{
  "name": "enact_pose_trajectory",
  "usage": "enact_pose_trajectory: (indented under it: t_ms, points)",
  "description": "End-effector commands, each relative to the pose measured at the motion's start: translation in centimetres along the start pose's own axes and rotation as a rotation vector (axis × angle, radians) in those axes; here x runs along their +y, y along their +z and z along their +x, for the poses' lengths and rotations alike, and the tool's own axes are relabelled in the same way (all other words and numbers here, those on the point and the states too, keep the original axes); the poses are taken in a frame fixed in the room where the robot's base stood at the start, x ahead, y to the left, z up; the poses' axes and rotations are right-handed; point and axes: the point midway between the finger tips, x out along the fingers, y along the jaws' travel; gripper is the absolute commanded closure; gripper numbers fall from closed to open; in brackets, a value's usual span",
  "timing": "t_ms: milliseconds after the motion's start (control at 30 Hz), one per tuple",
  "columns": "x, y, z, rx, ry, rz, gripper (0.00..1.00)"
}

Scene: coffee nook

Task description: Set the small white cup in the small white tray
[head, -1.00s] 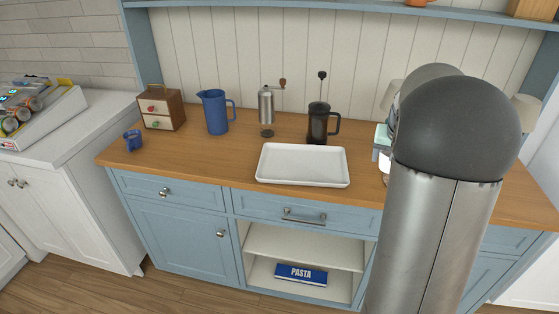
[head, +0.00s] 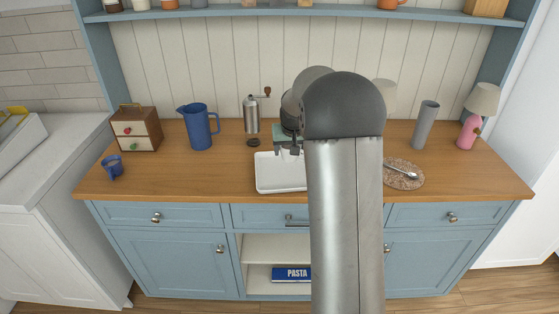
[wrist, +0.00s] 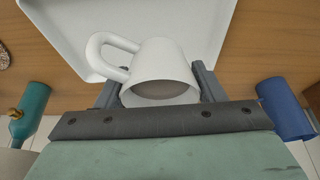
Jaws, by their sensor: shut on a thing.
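The small white cup (wrist: 160,68) is between my gripper's two fingers in the wrist view, with its looped handle to the left. My gripper (wrist: 160,85) is shut on it. The small white tray (wrist: 190,15) lies behind and around the cup in that view. In the head view, the tray (head: 268,183) lies on the wooden counter, its right part hidden by my arm. My gripper (head: 288,150) is over the tray's back part there. I cannot make out the cup in the head view, nor tell its height above the tray.
A coffee grinder (head: 251,115) and a blue pitcher (head: 198,127) stand behind and left of the tray. A small drawer box (head: 136,130) and blue mug (head: 112,167) are farther left. A round speckled mat (head: 404,181) with a spoon, a grey cylinder (head: 425,125) and a pink lamp (head: 470,130) are right.

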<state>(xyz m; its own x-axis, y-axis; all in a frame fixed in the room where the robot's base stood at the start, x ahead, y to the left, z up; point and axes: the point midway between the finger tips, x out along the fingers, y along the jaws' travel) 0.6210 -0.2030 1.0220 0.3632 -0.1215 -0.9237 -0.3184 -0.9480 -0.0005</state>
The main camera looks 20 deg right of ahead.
Motion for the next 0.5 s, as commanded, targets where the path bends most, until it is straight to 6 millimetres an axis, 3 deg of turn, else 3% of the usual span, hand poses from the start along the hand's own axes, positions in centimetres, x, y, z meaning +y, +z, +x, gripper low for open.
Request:
enact_pose_trajectory:
  t_ms: [33,200,500]
  points:
    - [-0.8,-0.9,0.7,-0.002,-0.001,-0.003,0.67]
    - [-2.0,-1.6,4.7,-0.003,0.001,-0.002,0.67]
    - [-2.9,-2.2,7.5,0.0,0.001,0.0,0.67]
